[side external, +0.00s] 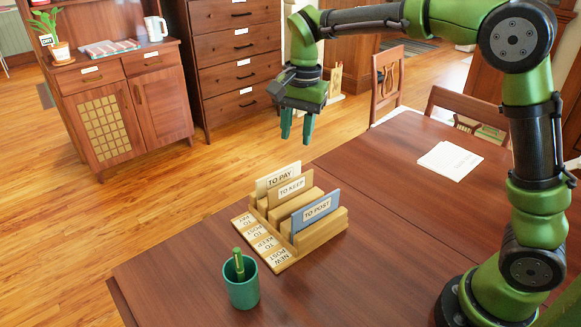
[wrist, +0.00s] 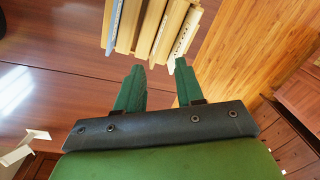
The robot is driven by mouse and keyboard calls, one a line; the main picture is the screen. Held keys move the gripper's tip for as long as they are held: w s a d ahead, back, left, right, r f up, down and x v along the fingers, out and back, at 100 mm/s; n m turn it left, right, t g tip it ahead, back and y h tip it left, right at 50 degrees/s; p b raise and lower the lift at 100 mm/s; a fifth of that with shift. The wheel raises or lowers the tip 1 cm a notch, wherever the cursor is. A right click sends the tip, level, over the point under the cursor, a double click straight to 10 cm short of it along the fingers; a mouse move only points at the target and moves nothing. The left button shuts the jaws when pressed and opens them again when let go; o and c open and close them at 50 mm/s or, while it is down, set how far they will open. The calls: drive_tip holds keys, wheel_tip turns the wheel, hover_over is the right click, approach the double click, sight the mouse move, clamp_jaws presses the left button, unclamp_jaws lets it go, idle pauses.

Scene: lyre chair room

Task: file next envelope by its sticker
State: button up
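A wooden letter rack (side external: 330,232) stands on the table, with a row of labels on its front strip, the nearest reading NEW POST. A blue envelope (side external: 312,214) with a TO POST sticker stands in the rack's nearest slot. Behind it stand a tan envelope (side external: 291,196) marked TO KEEP and a cream envelope (side external: 264,184) marked TO PAY at the back. My gripper (side external: 297,127) is above and behind the rack, open and empty. In the wrist view, its fingers (wrist: 158,84) are apart, and the rack's slats and envelope edges (wrist: 150,25) show beyond them.
A green cup (side external: 241,290) holding a green pen stands left of the rack, near the table's edge. A white paper (side external: 450,160) lies on the table at the right. Chairs (side external: 387,78) stand behind the table.

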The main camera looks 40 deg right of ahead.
drive_tip(key=w+m, duration=0.2)
drive_tip(key=m, duration=0.4)
approach(290, 180)
wheel_tip(290, 180, down, 5)
drive_tip(key=w, duration=0.1)
drive_tip(key=shift+g, duration=0.4)
drive_tip(key=shift+s+a+f, duration=0.1)
drive_tip(key=shift+f, duration=1.35)
drive_tip(key=shift+s+a+f, duration=0.1)
drive_tip(key=shift+f, duration=1.4)
clamp_jaws()
